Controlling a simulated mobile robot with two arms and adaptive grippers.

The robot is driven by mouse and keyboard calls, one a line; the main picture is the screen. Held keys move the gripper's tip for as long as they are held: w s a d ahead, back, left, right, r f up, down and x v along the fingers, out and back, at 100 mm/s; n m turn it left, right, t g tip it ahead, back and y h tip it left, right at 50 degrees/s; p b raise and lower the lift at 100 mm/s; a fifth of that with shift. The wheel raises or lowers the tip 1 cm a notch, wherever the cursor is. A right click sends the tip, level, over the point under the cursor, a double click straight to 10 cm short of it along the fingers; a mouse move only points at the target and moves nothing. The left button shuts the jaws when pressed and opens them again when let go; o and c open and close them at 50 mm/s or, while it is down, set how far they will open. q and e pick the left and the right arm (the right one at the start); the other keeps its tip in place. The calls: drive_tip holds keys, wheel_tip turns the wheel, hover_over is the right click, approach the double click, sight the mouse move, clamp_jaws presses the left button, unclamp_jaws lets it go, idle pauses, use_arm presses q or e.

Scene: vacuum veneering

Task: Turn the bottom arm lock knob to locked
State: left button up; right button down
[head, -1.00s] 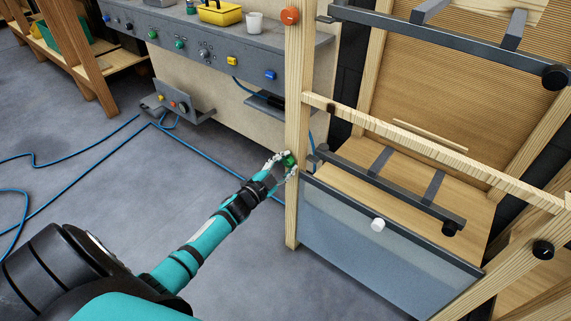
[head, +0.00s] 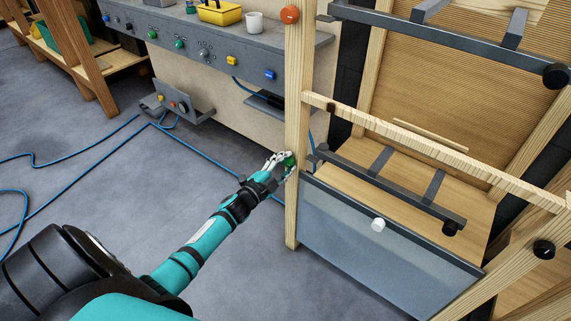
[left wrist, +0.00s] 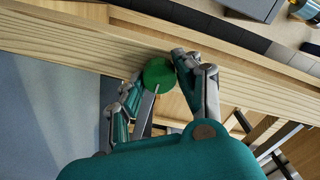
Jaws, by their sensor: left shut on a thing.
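The bottom arm lock knob is a green round knob (head: 292,159) on the front wooden post of the frame, level with the lower dark bar (head: 400,190). It also shows in the left wrist view (left wrist: 158,74) between the two fingers. My left gripper (head: 286,163) is shut on this knob, its fingers partly hiding it in the head view. In the left wrist view one finger is left of the knob and the other on its right (left wrist: 149,82). I cannot read the knob's turn position. My right gripper is not in view.
An orange knob (head: 290,15) sits higher on the same post. A grey control panel (head: 215,45) with buttons stands behind. Blue hoses (head: 92,148) lie on the open floor.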

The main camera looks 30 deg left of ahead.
use_arm(q)
drive_tip(key=o, duration=1.1)
drive_tip(key=shift+o, duration=0.2)
drive_tip(key=shift+s, duration=0.1)
drive_tip(key=shift+s+f, duration=0.1)
drive_tip(key=shift+s, duration=0.2)
drive_tip(key=s, duration=1.1)
drive_tip(key=shift+s+a, duration=0.15)
drive_tip(key=shift+a, duration=0.3)
